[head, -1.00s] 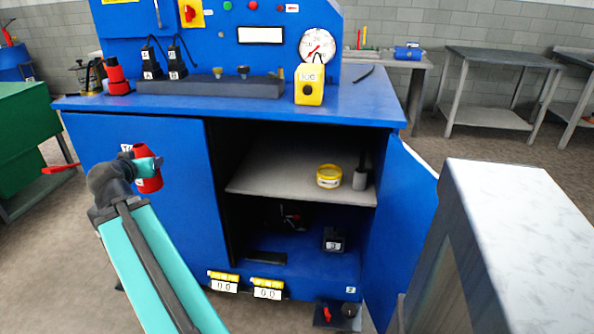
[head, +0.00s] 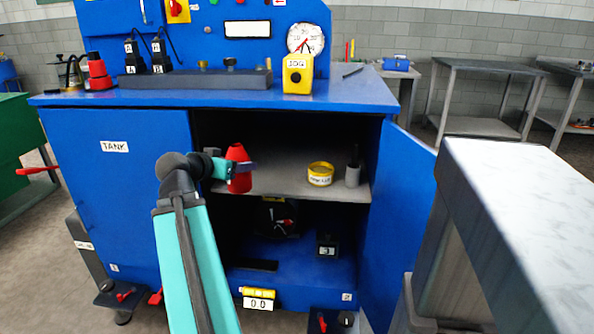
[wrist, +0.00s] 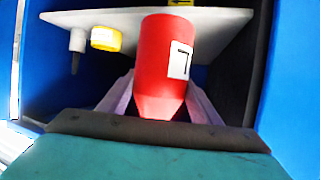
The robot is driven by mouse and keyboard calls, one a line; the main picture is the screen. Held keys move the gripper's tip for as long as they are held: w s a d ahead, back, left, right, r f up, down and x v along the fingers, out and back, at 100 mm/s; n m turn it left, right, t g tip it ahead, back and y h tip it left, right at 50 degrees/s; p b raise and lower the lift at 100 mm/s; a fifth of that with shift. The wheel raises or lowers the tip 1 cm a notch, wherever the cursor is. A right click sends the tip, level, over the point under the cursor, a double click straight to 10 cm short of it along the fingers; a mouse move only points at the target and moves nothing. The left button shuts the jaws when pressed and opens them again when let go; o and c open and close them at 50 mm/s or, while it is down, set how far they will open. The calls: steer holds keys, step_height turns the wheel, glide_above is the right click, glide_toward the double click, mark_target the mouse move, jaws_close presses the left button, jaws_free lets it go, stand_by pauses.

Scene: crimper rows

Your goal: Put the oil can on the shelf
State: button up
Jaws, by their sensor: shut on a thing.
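My gripper (head: 242,168) is shut on a red oil can (head: 238,178) with a tapered top. The can is upright in the head view, at the left part of the cabinet opening. It overlaps the front left of the grey shelf (head: 285,180); I cannot tell whether its base touches it. In the wrist view the red can (wrist: 165,60) fills the middle between my finger pads, with a white label on its side. The pale shelf (wrist: 225,35) shows behind it.
A yellow tin (head: 320,174) and a grey cylinder (head: 353,174) stand on the shelf's right part. The left door (head: 115,200) is shut; the right door (head: 403,205) is open. A pale-topped table (head: 520,205) stands at right. Another red container (head: 98,75) is on the bench.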

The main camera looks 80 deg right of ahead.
steer(key=s, duration=0.2)
steer(key=s+m+g, duration=0.1)
steer(key=shift+s+d+f+b, duration=0.3)
steer(key=shift+s+b, duration=0.05)
steer(key=shift+w+d+r+p, duration=0.1)
steer(key=shift+d+r+p, duration=0.1)
steer(key=shift+p, duration=0.65)
steer(key=d+p, duration=0.1)
steer(key=p, duration=0.4)
steer(key=shift+w+d, duration=0.1)
steer(key=shift+w, duration=0.05)
steer(key=d+p, duration=0.1)
steer(key=p, duration=0.9)
steer(key=shift+w+d+f+y+p, duration=0.1)
steer(key=shift+w+f+y+p, duration=0.05)
steer(key=shift+y+p, duration=0.2)
steer(key=w+d+f+p, duration=0.1)
steer(key=w+d, duration=0.2)
steer(key=d, duration=0.9)
steer(key=shift+d+f+p, duration=0.3)
steer(key=shift+d+p, duration=0.05)
steer(key=shift+d, duration=0.05)
steer(key=shift+w, duration=0.1)
